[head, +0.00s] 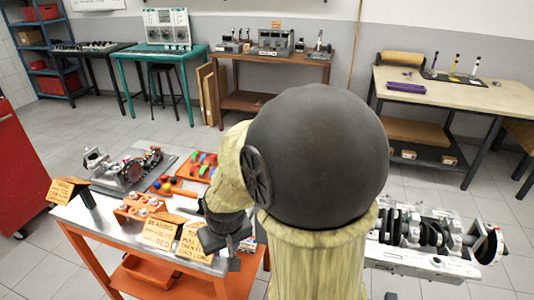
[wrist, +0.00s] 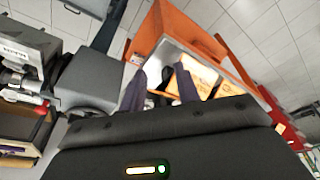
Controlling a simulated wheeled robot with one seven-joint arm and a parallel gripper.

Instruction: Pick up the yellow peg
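No peg can be told for sure as the yellow peg. A slim upright piece with yellow on it (head: 455,66) stands among similar pieces on a dark mat on the right-hand bench. Small coloured pieces (head: 168,183), some yellowish, also lie on the orange cart; their shapes are too small to tell. My gripper (wrist: 160,88) shows two dark fingers apart with nothing between them. In the head view my gripper (head: 225,235) hangs by the cart's front right corner, partly hidden by my arm, far from the right-hand bench.
The orange cart (head: 90,222) holds engine parts and orange signs (head: 158,232). An engine block with crankshaft (head: 425,236) is at the right. The wooden bench (head: 490,95) also bears a purple block (head: 406,87).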

